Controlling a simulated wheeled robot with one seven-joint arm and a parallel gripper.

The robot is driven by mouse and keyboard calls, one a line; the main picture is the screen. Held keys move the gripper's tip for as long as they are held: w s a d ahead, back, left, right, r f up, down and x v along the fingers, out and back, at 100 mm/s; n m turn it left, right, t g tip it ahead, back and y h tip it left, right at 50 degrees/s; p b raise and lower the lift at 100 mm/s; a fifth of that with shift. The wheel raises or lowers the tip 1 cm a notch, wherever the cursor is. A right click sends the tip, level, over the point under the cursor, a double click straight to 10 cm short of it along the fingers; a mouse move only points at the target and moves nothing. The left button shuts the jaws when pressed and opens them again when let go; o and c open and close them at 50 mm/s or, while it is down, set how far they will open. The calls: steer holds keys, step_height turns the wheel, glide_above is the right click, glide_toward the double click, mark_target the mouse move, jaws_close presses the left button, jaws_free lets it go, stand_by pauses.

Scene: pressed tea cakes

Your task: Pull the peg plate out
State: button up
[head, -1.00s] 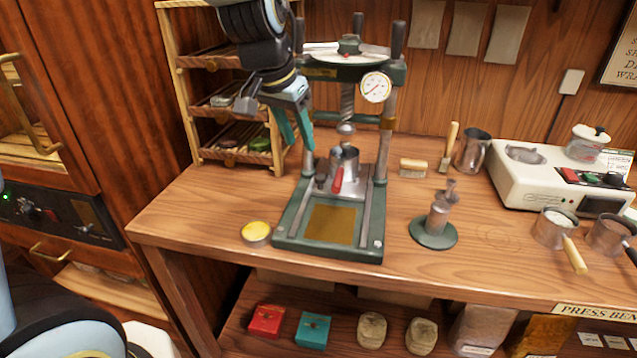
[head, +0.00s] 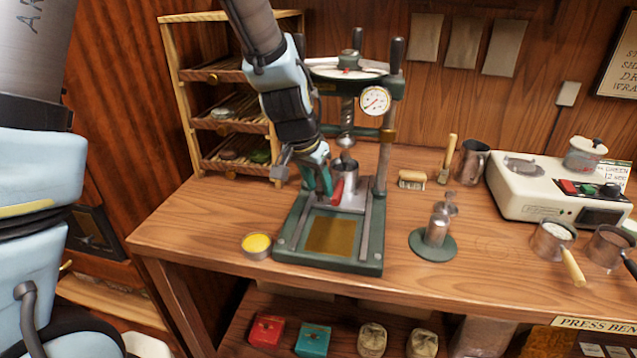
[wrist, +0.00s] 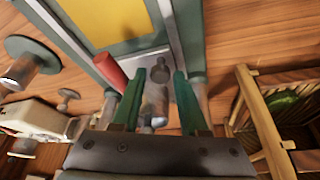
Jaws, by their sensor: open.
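The green press (head: 290,235) stands on the bench with a brass-coloured panel at its front. A grey metal piece (head: 352,196) with a red handle (head: 337,191) sits between its posts under the screw; I take this for the peg plate, though my gripper partly covers it. My gripper (head: 325,182) is at the press's left side, next to the red handle. In the wrist view its green fingers (wrist: 157,88) are apart, with a grey metal peg (wrist: 160,72) showing between and beyond them. The red handle (wrist: 110,72) lies outside the left finger. I cannot tell whether anything touches.
A wooden rack (head: 225,115) stands behind and left of my arm. A yellow tin (head: 257,245) sits at the press's front left, a tamper on a green base (head: 433,243) to its right. The bench (head: 200,215) left of the tin is clear.

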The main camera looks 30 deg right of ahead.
steer(key=shift+c, duration=0.2)
jaws_close()
stand_by(1.2)
